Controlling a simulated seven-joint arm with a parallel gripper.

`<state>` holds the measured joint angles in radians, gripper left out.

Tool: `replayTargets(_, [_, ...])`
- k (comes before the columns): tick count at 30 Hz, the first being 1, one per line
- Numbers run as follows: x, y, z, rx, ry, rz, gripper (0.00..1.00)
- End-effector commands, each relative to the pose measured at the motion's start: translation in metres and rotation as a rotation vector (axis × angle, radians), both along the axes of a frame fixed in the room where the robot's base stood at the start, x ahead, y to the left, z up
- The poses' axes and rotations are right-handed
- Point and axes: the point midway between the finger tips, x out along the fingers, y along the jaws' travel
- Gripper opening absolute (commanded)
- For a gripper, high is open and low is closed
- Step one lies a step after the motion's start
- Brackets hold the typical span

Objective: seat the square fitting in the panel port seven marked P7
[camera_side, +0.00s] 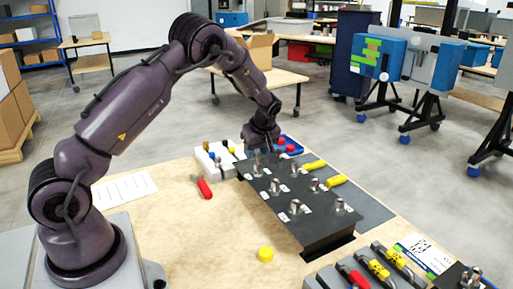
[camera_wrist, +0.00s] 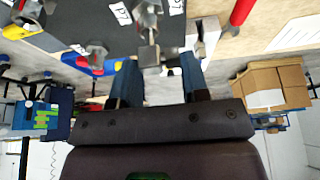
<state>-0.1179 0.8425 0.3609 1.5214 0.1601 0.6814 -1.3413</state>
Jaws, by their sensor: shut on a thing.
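The square fitting (camera_wrist: 148,54) is a grey metal piece between the two blue fingers of my gripper (camera_wrist: 157,68), which is shut on it. Its far end is close to a metal port (camera_wrist: 147,14) on the dark panel; I cannot tell whether they touch. A white label reading P7 (camera_wrist: 120,12) lies beside this port. In the side view my gripper (camera_side: 257,147) is over the far left end of the dark panel (camera_side: 318,232), where its fingers and the fitting are small and hard to make out.
Several other metal ports with white labels stand on the panel, one nearest the front (camera_side: 295,207). A red-handled tool (camera_side: 204,188) lies left of the panel. A yellow knob (camera_side: 265,254) sits on bare table in front.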

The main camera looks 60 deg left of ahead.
Motion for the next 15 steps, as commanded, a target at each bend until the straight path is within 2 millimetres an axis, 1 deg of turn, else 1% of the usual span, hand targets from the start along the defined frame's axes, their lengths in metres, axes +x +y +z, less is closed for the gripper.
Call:
replayTargets(11, [0.0000, 0.0000, -0.0095, 0.001, 0.000, 0.000, 0.18])
replayTargets(12, [0.0001, 0.0001, -0.0092, 0.001, -0.001, 0.000, 0.49])
replayTargets(14, [0.0001, 0.0001, -0.0091, 0.001, 0.000, 0.000, 0.62])
replayTargets(15, [0.0001, 0.0001, -0.0091, 0.001, 0.000, 0.000, 0.71])
